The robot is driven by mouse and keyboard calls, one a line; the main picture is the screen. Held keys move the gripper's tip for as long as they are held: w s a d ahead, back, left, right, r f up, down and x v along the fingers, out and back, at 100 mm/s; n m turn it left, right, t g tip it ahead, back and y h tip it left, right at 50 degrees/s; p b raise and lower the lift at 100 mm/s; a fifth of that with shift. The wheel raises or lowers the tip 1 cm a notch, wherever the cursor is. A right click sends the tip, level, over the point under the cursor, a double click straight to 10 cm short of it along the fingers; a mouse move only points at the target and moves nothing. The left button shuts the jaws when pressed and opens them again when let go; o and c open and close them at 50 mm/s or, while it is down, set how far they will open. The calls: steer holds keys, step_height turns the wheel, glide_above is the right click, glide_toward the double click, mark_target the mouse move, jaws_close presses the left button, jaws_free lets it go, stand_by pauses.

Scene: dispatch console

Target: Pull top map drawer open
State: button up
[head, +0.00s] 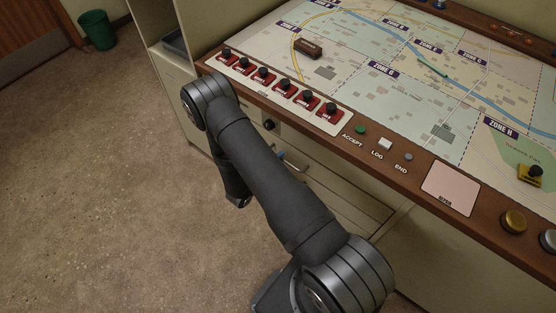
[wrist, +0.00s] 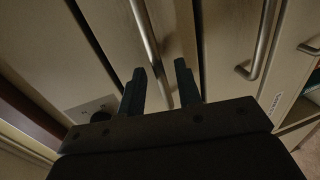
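The top map drawer (wrist: 115,35) has a pale front and a long metal bar handle (wrist: 146,30) in the wrist view. My gripper (wrist: 161,70) is open, with its two dark fingers apart. The bar runs between the fingertips in the picture; I cannot tell whether either finger touches it. The drawer front looks flush, with a dark seam beside it. In the head view my arm hides most of the gripper and drawer; a short piece of handle (head: 294,164) shows beside the arm.
Another drawer handle (wrist: 262,45) lies to the right in the wrist view. Above the drawers, the console's wooden edge (head: 330,136) overhangs, with red switches (head: 264,76) on top. A black knob (head: 268,125) sits near the arm. Floor (head: 90,180) to the left is clear.

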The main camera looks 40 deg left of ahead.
jaws_close()
stand_by(0.3)
steer(key=f+v, duration=0.2)
steer(key=v, duration=0.9)
steer(key=s+f+v, duration=0.1)
steer(key=f+v, duration=0.2)
steer(key=v, duration=0.9)
steer(key=shift+s, duration=0.3)
steer(key=shift+r, duration=0.1)
jaws_free()
steer(key=v, duration=1.7)
steer(key=shift+s, duration=0.2)
